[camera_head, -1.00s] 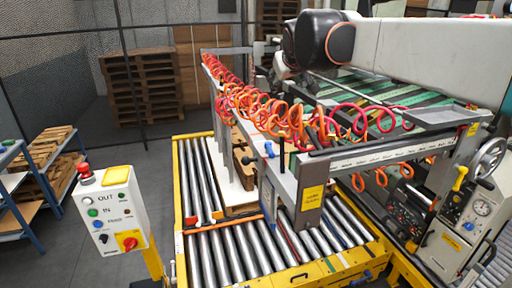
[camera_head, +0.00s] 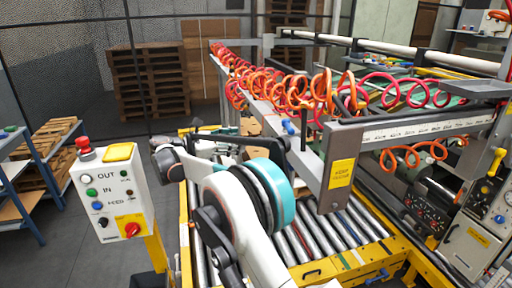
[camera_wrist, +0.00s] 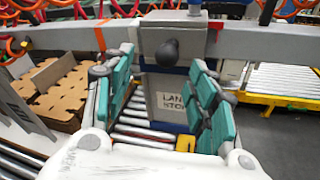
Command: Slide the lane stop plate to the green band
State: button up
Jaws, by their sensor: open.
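The lane stop plate (camera_wrist: 172,100) is a grey upright plate in the wrist view, with a pale label partly reading "LAN STO". A black knob (camera_wrist: 168,53) sticks out from the block at its top. My gripper (camera_wrist: 162,62) is open, its teal fingers either side of the plate and just below the knob in the picture. Touch cannot be judged. In the head view my arm hides most of the plate, and the fingers are not clear. A blue handle (camera_head: 288,127) shows on the rail above. I cannot make out a green band.
A grey frame (camera_head: 340,170) with orange and red coiled hoses (camera_head: 290,90) spans the roller conveyor (camera_head: 300,240). Brown cut blanks (camera_wrist: 62,88) lie left of the plate. A control box (camera_head: 110,195) stands at the left on a yellow post.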

aim_at(261, 140)
jog(key=shift+n+h, duration=0.3)
jog(key=shift+h, duration=0.4)
jog(key=b+x, duration=0.1)
jog(key=x, duration=0.2)
jog(key=f+b+x, duration=0.1)
jog(key=x, duration=0.3)
jog(key=f+b+x, duration=0.1)
jog(key=x, duration=0.2)
jog(key=shift+s+d+f, duration=0.1)
jog(key=shift+s+d, duration=0.05)
jog(key=shift+d, duration=0.2)
grip_shut()
